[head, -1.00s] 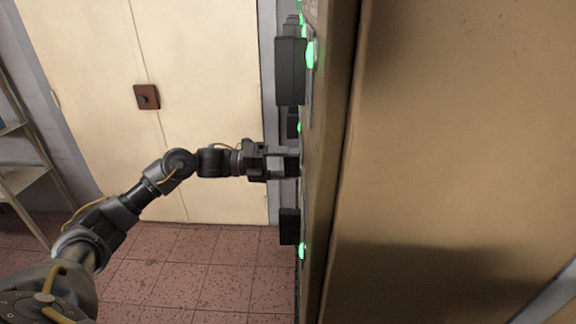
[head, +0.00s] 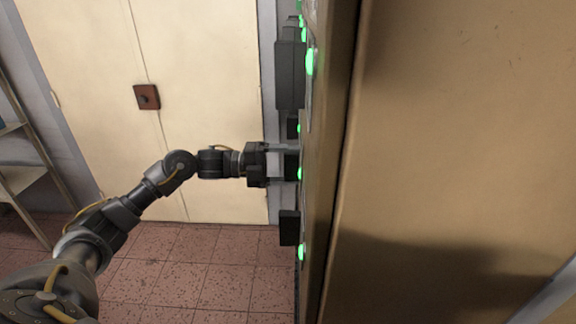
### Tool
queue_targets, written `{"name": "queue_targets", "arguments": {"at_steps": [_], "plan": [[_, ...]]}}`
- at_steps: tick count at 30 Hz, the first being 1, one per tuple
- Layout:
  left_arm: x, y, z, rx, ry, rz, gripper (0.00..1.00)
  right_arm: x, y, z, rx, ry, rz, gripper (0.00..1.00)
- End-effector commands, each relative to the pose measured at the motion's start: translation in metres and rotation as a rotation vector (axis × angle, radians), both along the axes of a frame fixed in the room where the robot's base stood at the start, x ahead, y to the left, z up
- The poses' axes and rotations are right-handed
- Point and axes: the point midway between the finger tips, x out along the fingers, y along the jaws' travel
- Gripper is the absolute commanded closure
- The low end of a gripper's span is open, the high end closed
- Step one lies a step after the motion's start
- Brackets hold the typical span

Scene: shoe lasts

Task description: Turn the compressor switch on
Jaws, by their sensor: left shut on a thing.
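My left gripper (head: 282,163) reaches in from the left at the side of the tall tan cabinet. It is shut on a dark switch handle (head: 291,168) that sticks out from the panel, seen edge-on. A green light (head: 299,174) glows beside this handle. Other dark handles stick out above (head: 289,75) and below (head: 289,228), with green lights next to them. I cannot read any label, so the frames do not tell which one is the compressor switch. My right gripper is not in view.
The cabinet's broad tan side (head: 450,150) fills the right of the view. Pale double doors (head: 205,80) with a brown lock plate (head: 147,97) stand behind the arm. A metal shelf (head: 20,180) is at the far left. The red tiled floor (head: 200,265) is clear.

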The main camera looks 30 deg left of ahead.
Motion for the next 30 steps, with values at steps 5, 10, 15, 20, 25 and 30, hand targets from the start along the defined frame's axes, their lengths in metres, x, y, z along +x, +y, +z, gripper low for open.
{"name": "queue_targets", "arguments": {"at_steps": [5,10,15,20,25,30], "plan": [[0.0,0.0,0.0,-0.001,0.003,0.002,0.48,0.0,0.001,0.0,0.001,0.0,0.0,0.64],[0.0,0.0,0.0,-0.001,0.002,0.001,0.06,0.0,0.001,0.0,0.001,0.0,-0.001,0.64],[0.0,0.0,0.0,0.0,0.001,0.001,0.04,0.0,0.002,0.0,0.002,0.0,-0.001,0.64],[-0.001,0.002,-0.001,0.0,0.0,0.001,0.04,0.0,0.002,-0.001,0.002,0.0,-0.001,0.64],[-0.009,0.021,-0.004,0.002,0.0,0.004,0.04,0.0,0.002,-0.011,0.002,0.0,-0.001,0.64],[-0.024,0.052,-0.005,0.004,0.002,0.004,0.04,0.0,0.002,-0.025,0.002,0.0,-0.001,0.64]]}}
